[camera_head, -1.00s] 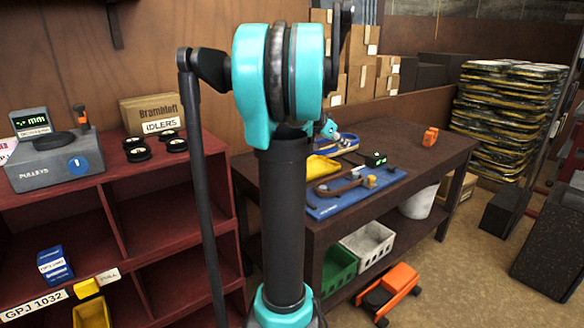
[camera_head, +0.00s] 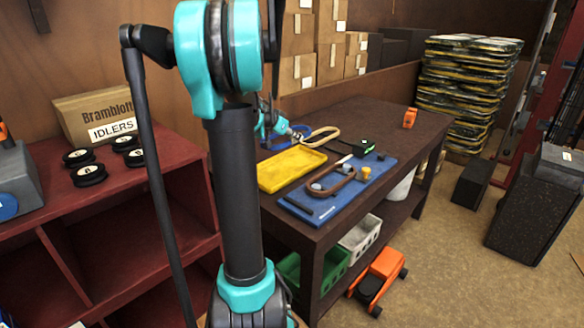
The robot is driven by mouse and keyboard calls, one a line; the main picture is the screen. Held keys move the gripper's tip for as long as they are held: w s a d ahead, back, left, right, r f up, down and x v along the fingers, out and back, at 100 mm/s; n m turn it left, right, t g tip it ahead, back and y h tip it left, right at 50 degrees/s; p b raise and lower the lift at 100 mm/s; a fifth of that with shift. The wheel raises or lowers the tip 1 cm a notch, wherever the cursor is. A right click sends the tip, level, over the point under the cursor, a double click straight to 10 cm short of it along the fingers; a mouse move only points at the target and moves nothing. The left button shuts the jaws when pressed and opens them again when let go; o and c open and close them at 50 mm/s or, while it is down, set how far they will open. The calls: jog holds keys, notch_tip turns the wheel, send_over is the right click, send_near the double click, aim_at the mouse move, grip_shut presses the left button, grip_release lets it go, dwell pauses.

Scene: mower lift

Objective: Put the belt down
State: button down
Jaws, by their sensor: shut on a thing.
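A tan belt loop (camera_head: 325,128) is over the back part of the dark workbench (camera_head: 400,125). My gripper (camera_head: 298,136) is at its left end and shut on it. My arm hides part of the area to the left. I cannot tell whether the belt touches the bench. A second, browner belt (camera_head: 350,174) lies around round parts on the blue board (camera_head: 378,170) at the front of the bench.
A yellow tray (camera_head: 290,168) lies left of the board, with a blue tray (camera_head: 277,140) behind it. An orange item (camera_head: 410,117) stands at the back right. Bare benchtop lies between. An orange mower (camera_head: 380,275) is on the floor. The red shelf (camera_head: 110,195) bears black idlers.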

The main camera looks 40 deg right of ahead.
notch_tip(320, 180, down, 13)
jog(key=shift+f, duration=0.15)
dwell(0.4)
jog(key=shift+f, duration=0.15)
jog(key=c, duration=1.8)
grip_release()
jog(key=v, duration=1.2)
jog(key=shift+r, duration=0.2)
